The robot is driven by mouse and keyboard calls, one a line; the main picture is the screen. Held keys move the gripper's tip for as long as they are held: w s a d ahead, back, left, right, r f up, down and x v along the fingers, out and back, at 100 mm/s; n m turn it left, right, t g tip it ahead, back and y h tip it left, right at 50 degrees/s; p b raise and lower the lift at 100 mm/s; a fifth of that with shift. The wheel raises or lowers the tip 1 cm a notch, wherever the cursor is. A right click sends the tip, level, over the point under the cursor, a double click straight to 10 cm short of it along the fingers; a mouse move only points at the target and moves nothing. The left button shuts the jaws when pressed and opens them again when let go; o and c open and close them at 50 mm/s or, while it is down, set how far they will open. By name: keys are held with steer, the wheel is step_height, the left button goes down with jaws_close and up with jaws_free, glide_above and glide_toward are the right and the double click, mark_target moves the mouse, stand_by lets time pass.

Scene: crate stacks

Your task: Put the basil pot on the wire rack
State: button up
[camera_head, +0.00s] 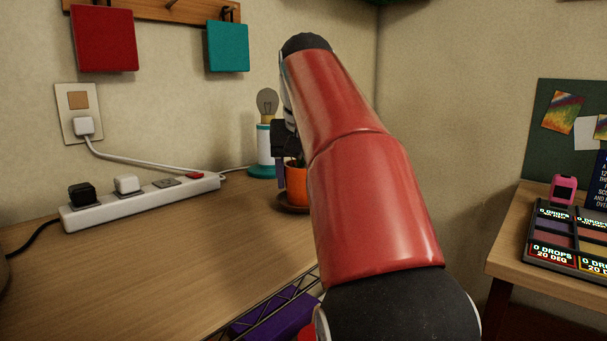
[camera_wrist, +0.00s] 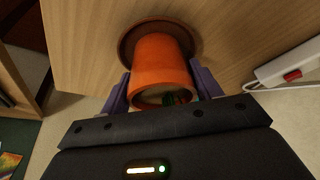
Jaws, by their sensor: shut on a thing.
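The basil pot is an orange pot (camera_head: 296,186) at the right end of the wooden table, over a round brown saucer (camera_head: 290,208). My arm hides its right side in the head view. The wrist view shows the orange pot (camera_wrist: 161,68) over the saucer (camera_wrist: 128,42), with a little green inside its mouth. My gripper (camera_wrist: 162,88) has a purple finger on each side of the pot and is shut on it. I cannot tell whether the pot touches the saucer. A black wire frame (camera_head: 275,316), perhaps the wire rack, shows partly below the table's front edge.
A white power strip (camera_head: 140,203) with plugs lies left on the table (camera_head: 170,270). A teal-and-white lamp (camera_head: 265,150) with a bare bulb stands close behind the pot. A purple item (camera_head: 275,320) is by the wire frame.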

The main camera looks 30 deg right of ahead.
steer(key=shift+f+b, duration=0.4)
steer(key=shift+f, duration=0.15)
steer(key=o, duration=1.4)
steer(key=shift+c, duration=0.2)
steer(key=shift+r, duration=0.1)
steer(key=p+v, duration=0.3)
steer(key=v, duration=0.4)
steer(key=shift+s+a+r, duration=0.1)
steer(key=shift+s+r, duration=0.05)
steer(key=shift+r, duration=0.15)
steer(key=shift+s, duration=0.1)
